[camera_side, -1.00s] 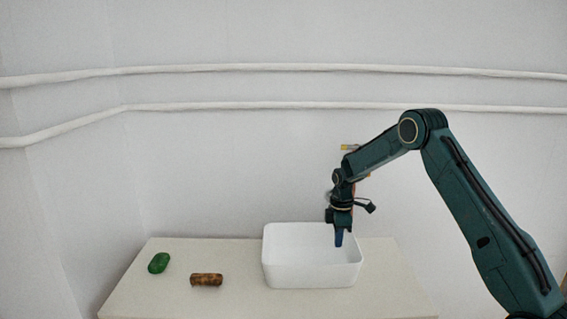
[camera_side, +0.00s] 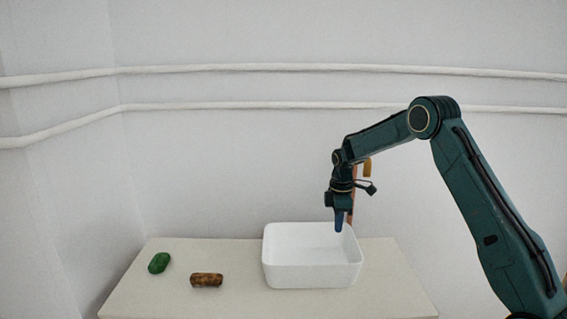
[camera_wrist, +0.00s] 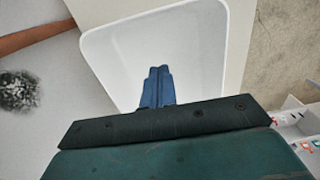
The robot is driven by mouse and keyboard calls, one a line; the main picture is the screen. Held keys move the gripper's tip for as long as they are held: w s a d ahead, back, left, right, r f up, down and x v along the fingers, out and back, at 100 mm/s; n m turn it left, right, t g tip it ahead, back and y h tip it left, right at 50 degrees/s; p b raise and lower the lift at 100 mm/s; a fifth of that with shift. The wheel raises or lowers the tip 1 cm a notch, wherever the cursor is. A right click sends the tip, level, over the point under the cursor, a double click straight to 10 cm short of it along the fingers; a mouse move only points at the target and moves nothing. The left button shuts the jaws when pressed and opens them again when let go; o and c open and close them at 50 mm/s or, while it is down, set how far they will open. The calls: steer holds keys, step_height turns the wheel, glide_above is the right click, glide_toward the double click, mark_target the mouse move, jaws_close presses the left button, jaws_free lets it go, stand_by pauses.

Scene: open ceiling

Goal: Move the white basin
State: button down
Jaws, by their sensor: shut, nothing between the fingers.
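The white basin (camera_side: 311,272) stands upright on the table, right of its middle. In the wrist view the basin (camera_wrist: 101,56) fills the upper middle, and its inside looks empty. My gripper (camera_side: 339,229) points down over the basin's right part, with its blue fingertips at about rim height. In the wrist view the blue fingers (camera_wrist: 158,84) are together with nothing between them. The fingers are not gripping the basin wall.
A green oblong thing (camera_side: 159,263) and a brown mottled roll (camera_side: 206,280) lie on the table (camera_side: 232,300) left of the basin. Table surface between the roll and the basin is clear. A wall (camera_side: 220,180) with two pipes stands behind.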

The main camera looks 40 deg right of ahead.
step_height(320, 180, down, 10)
steer(key=shift+r, duration=0.1)
steer(key=shift+s+d, duration=1.4)
steer(key=shift+s, duration=0.05)
steer(key=s+d, duration=0.9)
steer(key=shift+s+d, duration=0.35)
steer(key=shift+s, duration=0.05)
